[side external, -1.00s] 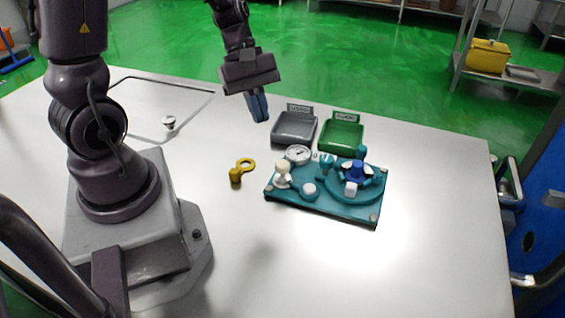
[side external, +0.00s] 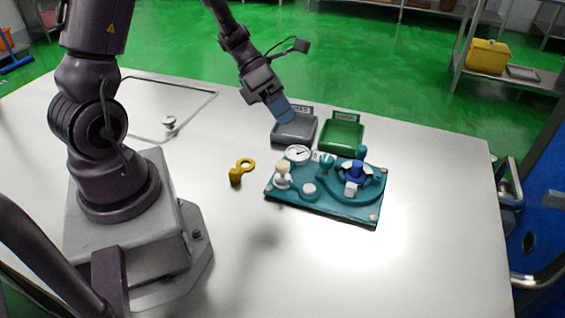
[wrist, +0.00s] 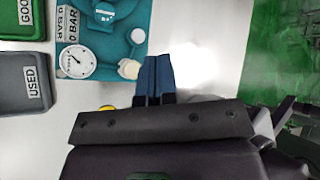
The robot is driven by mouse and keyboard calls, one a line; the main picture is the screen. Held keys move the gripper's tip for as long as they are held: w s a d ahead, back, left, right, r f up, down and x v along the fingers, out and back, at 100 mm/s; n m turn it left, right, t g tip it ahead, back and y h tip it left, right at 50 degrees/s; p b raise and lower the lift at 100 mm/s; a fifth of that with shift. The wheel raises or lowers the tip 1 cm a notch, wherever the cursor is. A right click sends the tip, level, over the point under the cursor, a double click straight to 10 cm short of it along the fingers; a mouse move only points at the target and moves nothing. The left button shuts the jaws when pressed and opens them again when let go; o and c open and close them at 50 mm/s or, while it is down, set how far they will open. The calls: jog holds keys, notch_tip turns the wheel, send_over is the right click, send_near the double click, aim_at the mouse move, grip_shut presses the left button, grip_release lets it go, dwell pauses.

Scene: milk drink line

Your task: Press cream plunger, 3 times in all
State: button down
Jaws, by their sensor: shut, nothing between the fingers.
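The cream plunger (side external: 283,171) stands upright, a cream knob at the near-left part of the teal fixture (side external: 345,207). My gripper (side external: 284,113) is shut and empty in the side view, tilted, in the air in front of or above the grey tray. In the wrist view my gripper (wrist: 155,58) shows two blue fingers together, pointing up the picture beside the fixture's edge. The plunger's base is partly hidden there.
A dial gauge (side external: 298,154), a white cap (side external: 309,188) and a blue-topped part (side external: 355,172) sit on the fixture. A grey tray (side external: 280,138) and green tray (side external: 326,147) stand behind. A yellow ring-ended piece (side external: 237,174) lies left. The front table is clear.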

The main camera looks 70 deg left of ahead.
aim_at(283, 162)
jog(key=shift+f, duration=4.3)
jog(key=shift+f, duration=0.1)
jog(key=shift+f, duration=0.35)
jog(key=shift+f, duration=1.05)
jog(key=shift+r, duration=1.5)
jog(key=shift+r, duration=2.55)
